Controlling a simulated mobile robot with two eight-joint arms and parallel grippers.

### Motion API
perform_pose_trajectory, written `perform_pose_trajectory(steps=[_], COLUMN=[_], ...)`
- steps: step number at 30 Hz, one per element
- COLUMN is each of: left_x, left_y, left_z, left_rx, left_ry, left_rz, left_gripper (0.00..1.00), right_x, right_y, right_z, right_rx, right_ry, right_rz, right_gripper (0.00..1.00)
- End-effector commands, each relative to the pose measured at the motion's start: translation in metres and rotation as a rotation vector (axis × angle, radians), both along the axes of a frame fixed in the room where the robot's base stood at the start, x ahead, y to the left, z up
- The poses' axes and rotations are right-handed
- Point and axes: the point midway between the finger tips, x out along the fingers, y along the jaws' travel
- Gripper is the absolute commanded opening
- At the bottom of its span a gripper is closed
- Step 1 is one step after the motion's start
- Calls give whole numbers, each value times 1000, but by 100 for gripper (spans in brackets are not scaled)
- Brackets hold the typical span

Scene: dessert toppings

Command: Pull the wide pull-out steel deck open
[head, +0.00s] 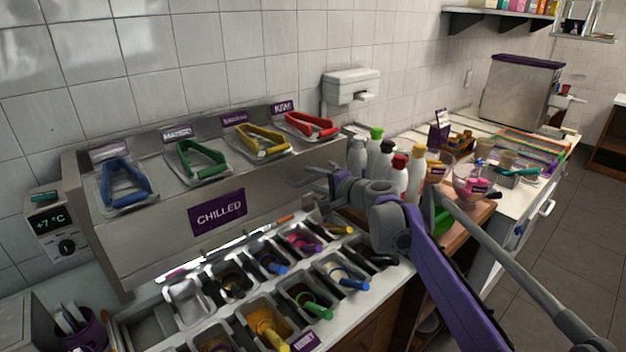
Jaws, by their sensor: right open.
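A wide steel unit with a purple CHILLED label stands against the tiled wall; its steel front (150,235) faces me. I cannot tell which part of it is the pull-out deck. A bright narrow strip (225,250) runs along the foot of this front, behind the topping pans. My right gripper (303,178) is open and empty, in front of the right end of the unit, above the counter. I cannot tell whether it touches the steel. My left gripper is out of view.
Blue, green, yellow and red tongs (309,125) lie on top of the unit. Several topping pans with coloured-handled utensils (268,328) fill the counter below. Bottles (399,178) and a clear bowl (474,182) stand close to my right arm. A temperature display (50,220) is at left.

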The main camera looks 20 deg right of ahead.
Motion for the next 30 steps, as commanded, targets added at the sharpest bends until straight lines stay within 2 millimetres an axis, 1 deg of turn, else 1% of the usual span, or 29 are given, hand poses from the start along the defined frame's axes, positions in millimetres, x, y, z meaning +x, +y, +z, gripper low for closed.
perform_pose_trajectory(steps=[2, 5, 12, 15, 18, 22, 30], left_x=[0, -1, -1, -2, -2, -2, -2], left_y=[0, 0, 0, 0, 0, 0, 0], left_z=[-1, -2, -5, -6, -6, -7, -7], left_rx=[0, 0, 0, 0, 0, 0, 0], left_ry=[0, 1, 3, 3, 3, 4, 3], left_rz=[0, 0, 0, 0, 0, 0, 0], left_gripper=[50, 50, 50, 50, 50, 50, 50], right_x=[-4, -17, -61, -77, -88, -96, -98], right_y=[-2, -8, -26, -32, -37, -40, -40], right_z=[1, 3, 13, 17, 20, 21, 22], right_rx=[0, 0, 0, 0, 0, 0, 0], right_ry=[0, 0, 0, 0, 0, 0, 0], right_rz=[-1, -2, -4, -3, -3, -1, 0], right_gripper=[46, 46, 46, 46, 46, 46, 46])
